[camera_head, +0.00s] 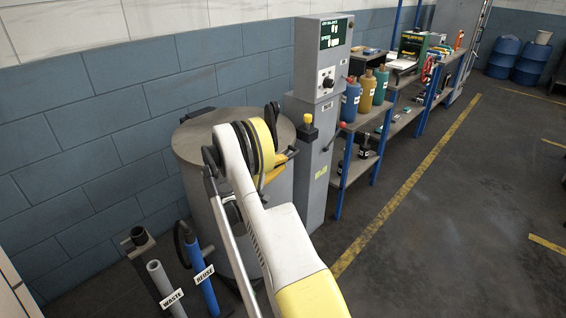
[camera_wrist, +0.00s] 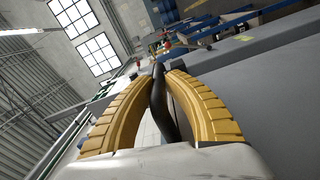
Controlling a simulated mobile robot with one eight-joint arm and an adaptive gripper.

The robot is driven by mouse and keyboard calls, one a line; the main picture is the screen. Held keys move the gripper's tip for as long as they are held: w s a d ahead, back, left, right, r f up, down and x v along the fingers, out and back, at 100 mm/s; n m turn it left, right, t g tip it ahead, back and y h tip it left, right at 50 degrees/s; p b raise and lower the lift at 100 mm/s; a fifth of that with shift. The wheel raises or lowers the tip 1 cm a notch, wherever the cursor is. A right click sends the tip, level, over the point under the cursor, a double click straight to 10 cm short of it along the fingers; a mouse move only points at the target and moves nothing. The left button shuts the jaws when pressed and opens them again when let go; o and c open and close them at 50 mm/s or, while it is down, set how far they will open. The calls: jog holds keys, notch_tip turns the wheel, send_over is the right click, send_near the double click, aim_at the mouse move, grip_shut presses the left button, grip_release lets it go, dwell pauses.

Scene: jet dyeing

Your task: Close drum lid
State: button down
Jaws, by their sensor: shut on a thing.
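The grey metal drum (camera_head: 190,172) stands against the blue block wall in the head view. Its round lid (camera_head: 190,132) looks level across the drum's top, but my arm hides its middle and front, so I cannot tell whether it is fully seated. My gripper (camera_wrist: 160,72) shows its ribbed yellow fingers in the wrist view, closed around a curved black bar (camera_wrist: 157,100), which looks like a handle. In the head view, my gripper is mostly hidden behind my wrist, at the lid's right side.
A grey control column (camera_head: 318,70) with a display stands just right of the drum. Beyond it, blue-framed shelves hold bottles (camera_head: 365,92). Waste (camera_head: 165,288) and reuse (camera_head: 203,275) pipes stand at front left. The floor (camera_head: 455,200) at right is clear.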

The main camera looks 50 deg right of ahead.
jog(key=shift+s+f, duration=0.25)
jog(key=shift+f, duration=0.2)
jog(key=c, duration=1.5)
grip_release()
jog(key=shift+f, duration=0.1)
jog(key=shift+o, duration=0.6)
jog(key=shift+w+d, duration=0.1)
jog(key=shift+d, duration=0.05)
jog(key=shift+w+a, duration=0.15)
jog(key=shift+a, duration=0.35)
jog(key=w+a, duration=0.1)
jog(key=a, duration=1)
